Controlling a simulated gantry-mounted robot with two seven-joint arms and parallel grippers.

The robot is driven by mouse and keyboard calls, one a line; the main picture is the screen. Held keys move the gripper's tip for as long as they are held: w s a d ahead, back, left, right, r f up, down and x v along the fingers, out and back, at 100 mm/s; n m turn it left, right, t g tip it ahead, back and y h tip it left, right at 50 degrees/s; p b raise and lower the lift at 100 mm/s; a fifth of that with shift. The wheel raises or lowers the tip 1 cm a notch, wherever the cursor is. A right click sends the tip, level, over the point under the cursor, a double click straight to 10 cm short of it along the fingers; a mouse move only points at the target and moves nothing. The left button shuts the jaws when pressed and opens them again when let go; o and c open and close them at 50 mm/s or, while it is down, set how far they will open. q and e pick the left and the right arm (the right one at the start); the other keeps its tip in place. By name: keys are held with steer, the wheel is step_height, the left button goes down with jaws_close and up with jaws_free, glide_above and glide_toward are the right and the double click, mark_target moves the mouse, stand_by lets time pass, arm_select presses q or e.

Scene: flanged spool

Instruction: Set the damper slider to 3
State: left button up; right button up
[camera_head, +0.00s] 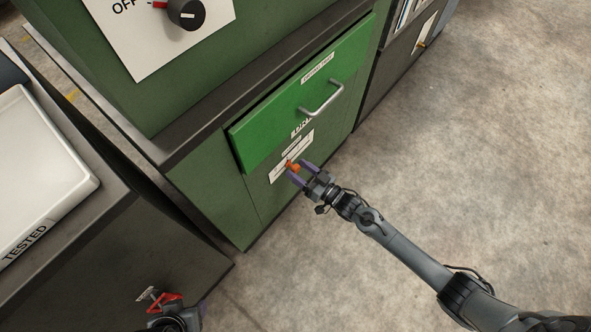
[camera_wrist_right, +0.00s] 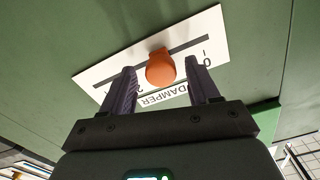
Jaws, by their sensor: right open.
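The damper slider has an orange knob (camera_head: 292,167) on a white scale plate (camera_head: 277,176) on the lower front of the green cabinet.
A bright green drawer (camera_head: 290,105) with a metal handle (camera_head: 322,99) protrudes above the plate. A black rotary knob (camera_head: 186,12) is on the upper panel. A red part (camera_head: 163,300) is near my left gripper. A "TESTED" tray (camera_head: 50,215) stands left. The floor at right is clear.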

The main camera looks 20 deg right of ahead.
steer(key=shift+w+a+f, duration=0.15)
steer(key=shift+w+a, duration=0.25)
steer(key=shift+w, duration=0.05)
steer(key=shift+w+a+b, duration=0.15)
steer(key=shift+w+b, duration=0.15)
steer(key=shift+w, duration=0.15)
steer(key=shift+s, duration=0.1)
steer(key=shift+c, duration=0.2)
steer(key=shift+c, duration=1.2)
jaws_close()
